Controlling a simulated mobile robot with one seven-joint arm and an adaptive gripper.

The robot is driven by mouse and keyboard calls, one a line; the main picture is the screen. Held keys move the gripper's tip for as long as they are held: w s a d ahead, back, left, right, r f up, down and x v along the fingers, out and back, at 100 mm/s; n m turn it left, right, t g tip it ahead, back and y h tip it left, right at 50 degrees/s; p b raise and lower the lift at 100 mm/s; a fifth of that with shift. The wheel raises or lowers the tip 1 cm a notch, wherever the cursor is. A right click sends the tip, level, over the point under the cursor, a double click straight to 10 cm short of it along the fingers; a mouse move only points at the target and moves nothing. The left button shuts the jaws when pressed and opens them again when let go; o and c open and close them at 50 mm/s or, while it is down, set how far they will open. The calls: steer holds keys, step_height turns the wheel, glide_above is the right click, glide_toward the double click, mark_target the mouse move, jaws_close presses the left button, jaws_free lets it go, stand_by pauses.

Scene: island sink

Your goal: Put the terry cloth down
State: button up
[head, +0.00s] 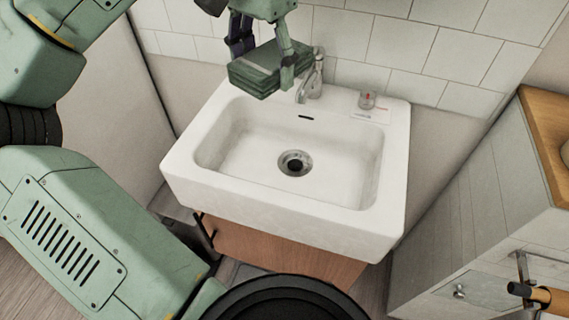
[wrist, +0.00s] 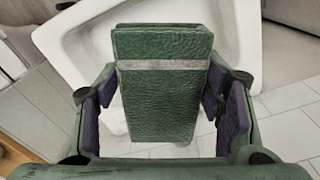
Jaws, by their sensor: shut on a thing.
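The terry cloth (head: 262,72) is a dark green folded stack, held above the back left corner of the sink in the head view. In the wrist view the cloth (wrist: 165,95) shows as a green textured block with a grey band across it. My gripper (head: 266,52) is shut on the cloth, with a finger on each side of it. In the wrist view the fingers of my gripper (wrist: 165,112) flank the cloth left and right. The cloth hides part of the sink's back rim and the wall behind.
The white sink (head: 390,150) has an empty basin with a drain. A faucet (head: 312,78) stands at its back rim, close to the right of the cloth. A small clear item (head: 367,99) sits on the back right rim by a white card. A wooden-topped cabinet (head: 475,190) stands at right.

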mark_target(272, 181)
steer(key=shift+w, duration=0.35)
step_height(272, 181, down, 28)
steer(key=shift+r+p, duration=0.1)
steer(key=shift+p, duration=0.2)
steer(key=shift+f, duration=0.25)
steer(key=o, duration=1.6)
steer(key=shift+c, duration=0.2)
steer(key=shift+r, duration=0.1)
step_height(272, 181, up, 12)
steer(key=b, duration=0.1)
steer(key=shift+s+r, duration=0.15)
steer(key=shift+s, duration=0.1)
steer(key=shift+a, duration=0.1)
